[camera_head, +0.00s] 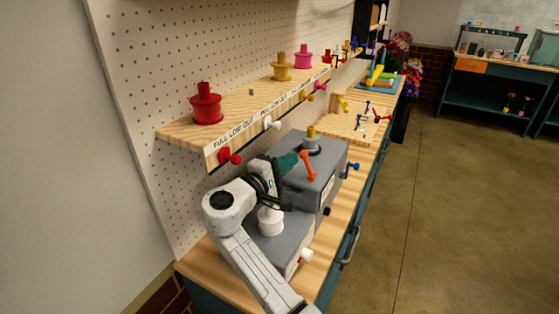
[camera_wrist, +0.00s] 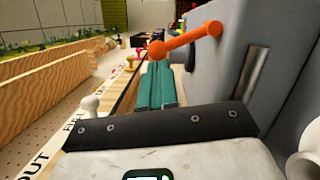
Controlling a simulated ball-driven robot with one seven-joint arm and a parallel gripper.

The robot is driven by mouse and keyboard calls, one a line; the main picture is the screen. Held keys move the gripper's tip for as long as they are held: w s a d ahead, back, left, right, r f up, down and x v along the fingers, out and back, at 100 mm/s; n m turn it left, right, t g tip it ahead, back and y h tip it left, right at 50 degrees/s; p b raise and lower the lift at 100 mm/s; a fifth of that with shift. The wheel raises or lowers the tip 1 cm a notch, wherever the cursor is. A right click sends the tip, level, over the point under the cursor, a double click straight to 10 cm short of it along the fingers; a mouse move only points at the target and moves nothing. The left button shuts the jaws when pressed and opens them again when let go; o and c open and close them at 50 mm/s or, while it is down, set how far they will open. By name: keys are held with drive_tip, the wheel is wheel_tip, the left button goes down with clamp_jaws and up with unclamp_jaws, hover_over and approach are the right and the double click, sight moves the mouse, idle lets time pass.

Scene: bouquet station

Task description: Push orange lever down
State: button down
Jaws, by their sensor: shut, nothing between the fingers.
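The orange lever (camera_head: 307,165) sticks out from the side of a grey box (camera_head: 326,160) on the bench. My gripper (camera_head: 297,157), with green fingers, is shut and empty beside the lever in the head view. In the wrist view my gripper (camera_wrist: 158,68) points forward, its fingertips just below the lever's knob end. I cannot tell whether they touch.
A wooden shelf (camera_head: 165,132) with red, yellow and pink spools runs along the pegboard, with red and white knobs at its front edge. A lower grey box (camera_head: 262,243) with a white spool stands nearer. Open floor (camera_head: 440,200) lies to the right.

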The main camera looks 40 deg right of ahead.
drive_tip(key=shift+s+d+r+m+b, duration=0.1)
drive_tip(key=shift+s+r+m+b, duration=0.15)
drive_tip(key=shift+m+b, duration=0.35)
drive_tip(key=shift+s+d+r+m+b, duration=0.15)
drive_tip(key=shift+s+m+b, duration=0.25)
drive_tip(key=shift+m, duration=0.2)
idle(0.3)
drive_tip(key=shift+s+d+r+m+t+y+b, duration=0.15)
drive_tip(key=shift+s+d+m+y+b, duration=0.2)
drive_tip(key=shift+s+m+b, duration=0.7)
drive_tip(key=shift+s+d+r+m+t+y+b, duration=0.2)
drive_tip(key=shift+s+m+y+b, duration=0.3)
drive_tip(key=shift+m+b, duration=0.95)
drive_tip(key=shift+s+d+r+m+g+y+b, duration=0.1)
drive_tip(key=shift+s+d+m+y+b, duration=0.2)
drive_tip(key=shift+s+m+b, duration=0.9)
drive_tip(key=shift+s+d+m+b, duration=0.2)
drive_tip(key=shift+m+b, duration=0.3)
drive_tip(key=shift+m, duration=0.3)
drive_tip(key=b+v, duration=0.1)
drive_tip(key=v, duration=1)
